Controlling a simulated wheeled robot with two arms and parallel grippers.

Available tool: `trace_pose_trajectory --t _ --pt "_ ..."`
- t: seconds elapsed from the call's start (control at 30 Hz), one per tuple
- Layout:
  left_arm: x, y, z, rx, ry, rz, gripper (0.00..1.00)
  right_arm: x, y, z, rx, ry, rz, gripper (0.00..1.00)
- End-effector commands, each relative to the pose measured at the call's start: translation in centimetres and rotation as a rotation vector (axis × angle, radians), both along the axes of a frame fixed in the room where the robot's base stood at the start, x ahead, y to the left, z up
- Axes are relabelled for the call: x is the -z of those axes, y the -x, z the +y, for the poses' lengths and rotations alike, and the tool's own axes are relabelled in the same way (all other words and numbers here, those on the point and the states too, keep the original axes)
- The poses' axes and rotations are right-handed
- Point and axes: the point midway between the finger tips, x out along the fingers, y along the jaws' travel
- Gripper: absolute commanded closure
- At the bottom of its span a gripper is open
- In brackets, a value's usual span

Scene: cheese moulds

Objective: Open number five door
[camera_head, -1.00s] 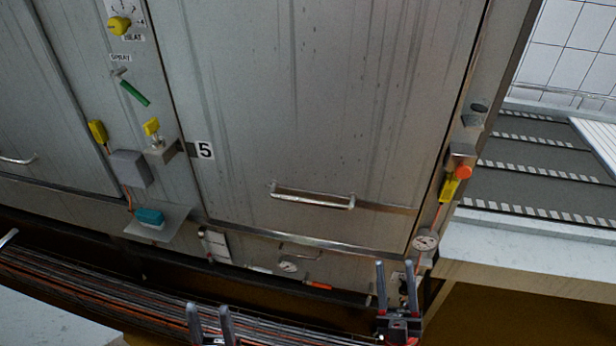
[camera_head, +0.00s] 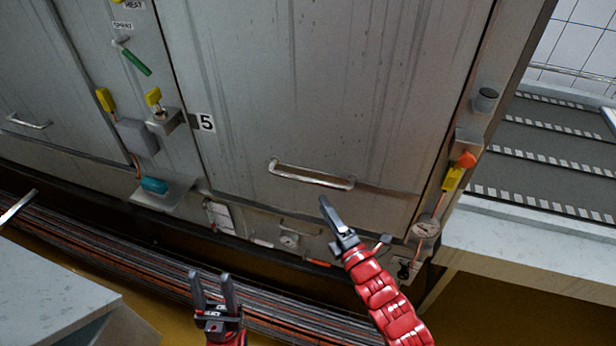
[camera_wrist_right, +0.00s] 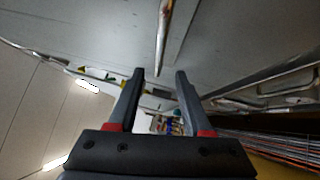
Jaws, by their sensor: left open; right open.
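The number five door (camera_head: 300,90) is a grey metal panel, shut, with a "5" label (camera_head: 206,122) at its left edge. Its silver bar handle (camera_head: 312,178) sits low on the panel. My right gripper (camera_head: 333,218) is open and empty, just below the handle's right part and apart from it in the head view. In the right wrist view, the open jaws (camera_wrist_right: 160,80) point toward the grey panel, with a silver bar (camera_wrist_right: 164,35) beyond them. My left gripper (camera_head: 213,290) is open and empty, low over the cable bundle, away from the door.
A yellow latch with an orange knob (camera_head: 466,160) is at the door's right, above a round gauge (camera_head: 426,227). A teal box (camera_head: 153,186) and a green lever (camera_head: 135,60) are at left. A cable bundle (camera_head: 90,240) runs below. A grey surface (camera_head: 50,270) stands lower left.

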Motion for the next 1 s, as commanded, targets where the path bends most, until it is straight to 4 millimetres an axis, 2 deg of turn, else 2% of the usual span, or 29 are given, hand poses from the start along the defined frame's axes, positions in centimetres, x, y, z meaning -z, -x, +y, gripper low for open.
trace_pose_trajectory --t 0.03,0.2,0.43,0.63,0.97,1.0 --pt "-0.7 0.0 0.0 0.000 0.000 0.000 0.50 -0.7 -1.1 0.8 -0.004 -0.003 -0.002 0.51" --pt "-1.7 0.0 0.0 0.000 0.000 0.000 0.50 -1.0 -4.3 2.4 -0.001 -0.002 0.001 0.51" --pt "-2.4 0.0 0.0 0.000 0.000 0.000 0.50 -1.3 -7.2 4.0 -0.002 -0.001 0.000 0.51" --pt "-2.6 0.0 0.0 0.000 0.000 0.000 0.50 -1.4 -8.4 4.5 -0.001 -0.002 0.001 0.51" --pt "-2.6 0.0 0.0 0.000 0.000 0.000 0.50 -1.4 -8.7 4.6 0.000 -0.002 0.000 0.51" --pt "-2.6 0.0 0.0 0.000 0.000 0.000 0.50 -1.4 -8.7 4.6 -0.001 -0.003 -0.001 0.56"
